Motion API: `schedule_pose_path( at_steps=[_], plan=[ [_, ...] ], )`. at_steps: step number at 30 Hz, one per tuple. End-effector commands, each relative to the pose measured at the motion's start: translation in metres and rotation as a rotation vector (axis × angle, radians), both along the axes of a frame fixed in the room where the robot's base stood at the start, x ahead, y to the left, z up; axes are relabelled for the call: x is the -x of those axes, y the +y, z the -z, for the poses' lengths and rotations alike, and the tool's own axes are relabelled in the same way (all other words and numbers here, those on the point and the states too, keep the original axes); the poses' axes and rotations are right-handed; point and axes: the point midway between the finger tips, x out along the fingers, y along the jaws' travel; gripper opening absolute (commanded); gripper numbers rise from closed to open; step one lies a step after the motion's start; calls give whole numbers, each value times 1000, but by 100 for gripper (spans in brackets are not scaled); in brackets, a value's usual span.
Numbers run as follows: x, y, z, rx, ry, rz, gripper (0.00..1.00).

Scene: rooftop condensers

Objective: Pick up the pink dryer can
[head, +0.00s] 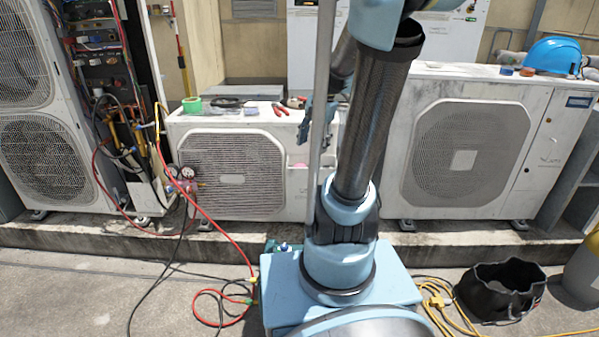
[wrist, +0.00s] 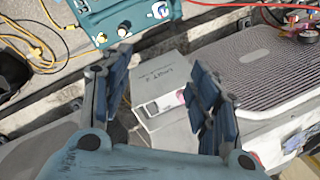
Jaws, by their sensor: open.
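My gripper (head: 318,133) is in front of the right end of the middle condenser, partly hidden by a grey pole. In the wrist view its two fingers (wrist: 160,88) are apart, with nothing held between them. A small pink patch (wrist: 184,97) shows beside the right finger, at the end of a white-and-dark rectangle on the condenser's pale panel. Pink also shows left of the pole in the head view (head: 299,167). I cannot tell whether this is the pink dryer can or part of a label. No whole pink can is clearly visible; my arm hides part of the condenser.
The middle condenser (head: 232,175) carries green tape (head: 192,105) and red pliers (head: 280,108) on top. A right condenser (head: 466,150) bears a blue helmet (head: 553,56). Red hoses (head: 212,228) and a black bucket (head: 501,290) are on the ground.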

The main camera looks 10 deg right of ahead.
Motion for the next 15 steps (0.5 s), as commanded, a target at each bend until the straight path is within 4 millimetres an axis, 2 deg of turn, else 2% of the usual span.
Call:
schedule_pose_path(
  at_steps=[1, 7, 15],
  plan=[
    [-12, -2, -1, -12, 9, 39, 56],
    [-55, -9, -2, -69, 53, 207, 56],
    [-114, -23, 6, -144, 119, 430, 56]
  ],
)
